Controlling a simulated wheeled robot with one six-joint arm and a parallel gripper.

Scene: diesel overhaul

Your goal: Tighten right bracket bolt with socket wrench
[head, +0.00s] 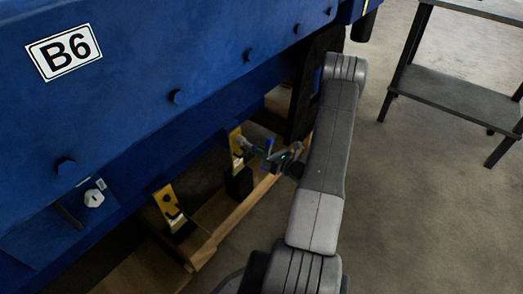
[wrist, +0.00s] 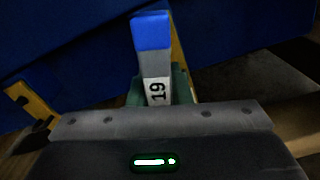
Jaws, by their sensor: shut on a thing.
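My gripper (head: 272,158) is at the end of the bent arm, low beside the blue engine body. It is shut on the socket wrench (wrist: 152,62), which has a blue end, a grey shank and a white label reading 19. The wrench's blue part also shows in the head view (head: 269,143). The right yellow bracket (head: 235,136) is just left of my gripper, and a pale rounded part lies between them. Its bolt cannot be made out, nor whether the wrench touches it. The left yellow bracket (head: 166,199) is nearer, with a dark bolt area.
The blue body (head: 150,60), marked B6, overhangs the brackets. A wooden beam (head: 225,227) runs along the floor below them. A dark table (head: 465,95) stands at the right. The floor between the arm and the table is clear.

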